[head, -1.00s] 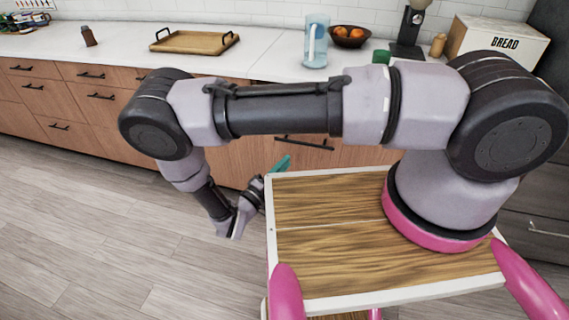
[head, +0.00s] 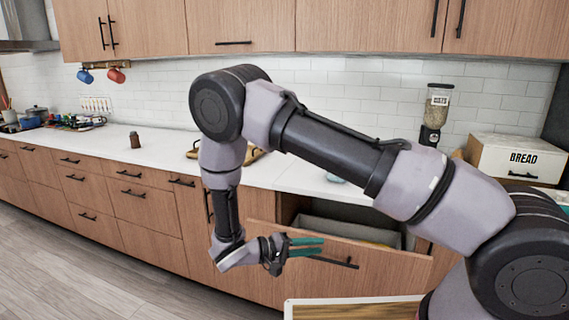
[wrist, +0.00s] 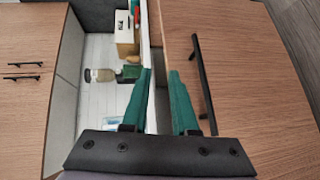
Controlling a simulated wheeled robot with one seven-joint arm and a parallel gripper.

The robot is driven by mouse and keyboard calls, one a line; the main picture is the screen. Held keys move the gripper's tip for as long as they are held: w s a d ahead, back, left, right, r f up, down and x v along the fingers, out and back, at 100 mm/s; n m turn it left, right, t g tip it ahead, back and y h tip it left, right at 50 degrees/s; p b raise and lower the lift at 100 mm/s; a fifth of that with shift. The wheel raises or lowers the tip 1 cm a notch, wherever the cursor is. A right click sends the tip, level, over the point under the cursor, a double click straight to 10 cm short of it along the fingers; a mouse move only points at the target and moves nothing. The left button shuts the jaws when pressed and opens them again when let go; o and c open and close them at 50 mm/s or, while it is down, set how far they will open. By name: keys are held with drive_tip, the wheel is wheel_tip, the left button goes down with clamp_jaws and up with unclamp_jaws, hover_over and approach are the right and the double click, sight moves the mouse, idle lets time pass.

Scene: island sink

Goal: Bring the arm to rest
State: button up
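My arm is raised and bent in the head view, with its forearm hanging down in front of the cabinets. My gripper (head: 321,246) is at its lower end, with its teal fingers pointing right in front of a pulled-out drawer (head: 375,277). In the wrist view the two fingers (wrist: 159,72) are apart with nothing seen held between them. The drawer's wooden front and dark handle (wrist: 203,80) lie to their right. Whether the fingers touch the drawer is unclear.
The white counter (head: 160,155) runs behind the arm, with a small brown jar (head: 135,140), a partly hidden wooden tray (head: 255,155) and a bread box (head: 515,158). Upper cabinets (head: 350,20) hang above. Open floor (head: 70,280) lies at the lower left.

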drive_tip(key=d+r+m+g+y, duration=0.3)
drive_tip(key=d+r+y, duration=0.2)
drive_tip(key=r, duration=0.6)
drive_tip(key=d+r+m+g+y, duration=0.2)
drive_tip(key=d+r+g+y, duration=0.25)
drive_tip(key=r, duration=0.65)
drive_tip(key=s+d+r+m+t+y, duration=0.1)
drive_tip(key=s+d+r+t+y, duration=0.2)
drive_tip(key=r, duration=0.6)
drive_tip(key=s+d+r+m+t+y, duration=0.1)
drive_tip(key=s+d+r+t+y, duration=0.3)
drive_tip(key=r, duration=0.5)
drive_tip(key=shift+s+d+r+m+t+y, duration=0.2)
drive_tip(key=shift+s+r+m+t+y, duration=0.15)
drive_tip(key=shift+s+t, duration=1.2)
drive_tip(key=shift+s, duration=0.15)
